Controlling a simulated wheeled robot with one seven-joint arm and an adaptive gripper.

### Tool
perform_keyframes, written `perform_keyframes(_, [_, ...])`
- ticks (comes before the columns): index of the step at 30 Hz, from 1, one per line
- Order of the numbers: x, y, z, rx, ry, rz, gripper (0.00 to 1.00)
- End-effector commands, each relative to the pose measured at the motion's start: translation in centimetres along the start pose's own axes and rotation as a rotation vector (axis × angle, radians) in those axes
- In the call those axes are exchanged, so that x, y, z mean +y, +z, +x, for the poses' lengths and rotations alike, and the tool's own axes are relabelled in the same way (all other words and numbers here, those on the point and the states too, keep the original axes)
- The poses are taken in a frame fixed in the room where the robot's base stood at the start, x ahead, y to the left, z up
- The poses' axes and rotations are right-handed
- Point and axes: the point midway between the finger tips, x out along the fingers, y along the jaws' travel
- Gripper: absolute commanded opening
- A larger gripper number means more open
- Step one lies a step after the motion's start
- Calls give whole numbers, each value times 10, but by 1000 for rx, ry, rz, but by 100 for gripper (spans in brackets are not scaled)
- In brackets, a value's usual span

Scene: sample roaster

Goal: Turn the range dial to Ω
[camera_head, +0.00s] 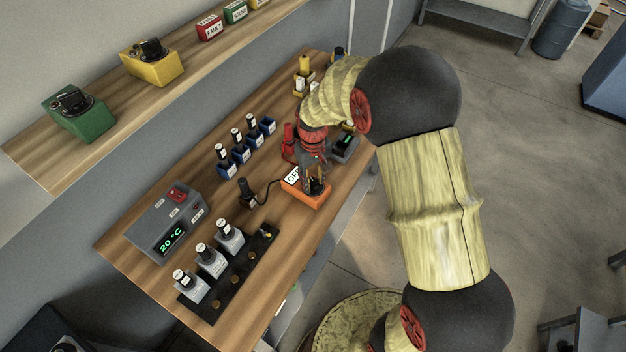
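An orange device (296,187) sits on the wooden bench near its right edge. A white label or display with dark lettering, partly covered, shows on its top left. I take it for the meter with the range dial. My gripper (314,186) points down over the right part of this device, close to or touching its top. The gripper hides the dial, so its pointer and the Ω mark cannot be read. The fingers are small and dark here, and I cannot tell whether they are open or shut on the dial.
A black upright object (247,192) with a cable stands left of the device. A grey box (165,225) reads 20 °C. Bottles stand in a black rack (215,307) and blue holders (244,157). A grey unit (346,146) stands behind my gripper. A shelf (40,165) runs above.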

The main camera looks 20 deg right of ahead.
Motion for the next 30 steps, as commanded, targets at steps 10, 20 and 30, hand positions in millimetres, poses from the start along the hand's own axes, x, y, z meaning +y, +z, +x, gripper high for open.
perform_keyframes(10, [0, 0, 0, 0, 0, 0, 20])
perform_keyframes(20, [0, 0, 0, 0, 0, 0, 1])
perform_keyframes(30, [0, 0, 0, -1, 0, 2, 0])
